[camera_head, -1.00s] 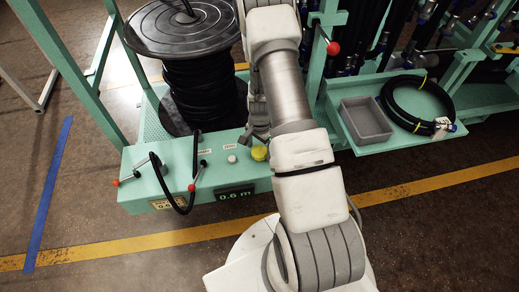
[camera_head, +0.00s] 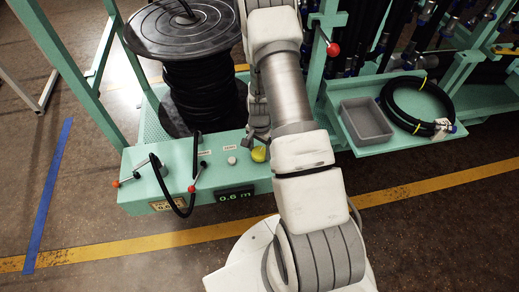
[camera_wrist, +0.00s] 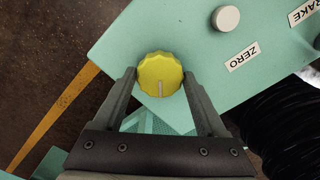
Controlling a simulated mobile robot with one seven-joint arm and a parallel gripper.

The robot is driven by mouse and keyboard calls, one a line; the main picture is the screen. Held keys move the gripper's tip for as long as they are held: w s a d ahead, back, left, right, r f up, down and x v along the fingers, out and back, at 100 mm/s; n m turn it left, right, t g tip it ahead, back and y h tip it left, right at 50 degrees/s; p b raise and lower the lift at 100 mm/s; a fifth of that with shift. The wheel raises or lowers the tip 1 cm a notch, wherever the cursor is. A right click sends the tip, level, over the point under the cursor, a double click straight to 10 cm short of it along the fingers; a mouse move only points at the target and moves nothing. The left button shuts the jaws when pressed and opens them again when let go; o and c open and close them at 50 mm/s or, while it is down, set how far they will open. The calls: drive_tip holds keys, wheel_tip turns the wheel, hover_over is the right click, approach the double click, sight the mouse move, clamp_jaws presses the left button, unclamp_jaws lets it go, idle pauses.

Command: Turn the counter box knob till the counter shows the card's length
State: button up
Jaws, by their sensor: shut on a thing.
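The yellow scalloped knob (camera_head: 259,154) is on top of the green counter box (camera_head: 130,197). In the wrist view the knob (camera_wrist: 160,76) has a pale pointer mark towards the bottom of the picture. My gripper (camera_wrist: 159,80) is shut on the knob, one finger on each side. The dark counter display (camera_head: 235,195) on the box front reads 0.6 m in green. A pale card (camera_head: 166,205) left of it starts with 0.6; the rest is too small and partly covered by a black hose to read surely.
A white button (camera_head: 232,160) by the ZERO label stands close to the knob. Red-tipped levers (camera_head: 191,188) and the hose loop are at the box's left. A black hose reel (camera_head: 190,75) stands behind. A grey bin (camera_head: 366,122) and coiled hose (camera_head: 418,100) are at right.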

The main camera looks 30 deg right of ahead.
sight(259, 152)
drive_tip(key=o, duration=1.3)
wheel_tip(259, 152, up, 18)
drive_tip(key=p, duration=0.5)
drive_tip(key=shift+f+p, duration=0.25)
drive_tip(key=shift+p, duration=0.05)
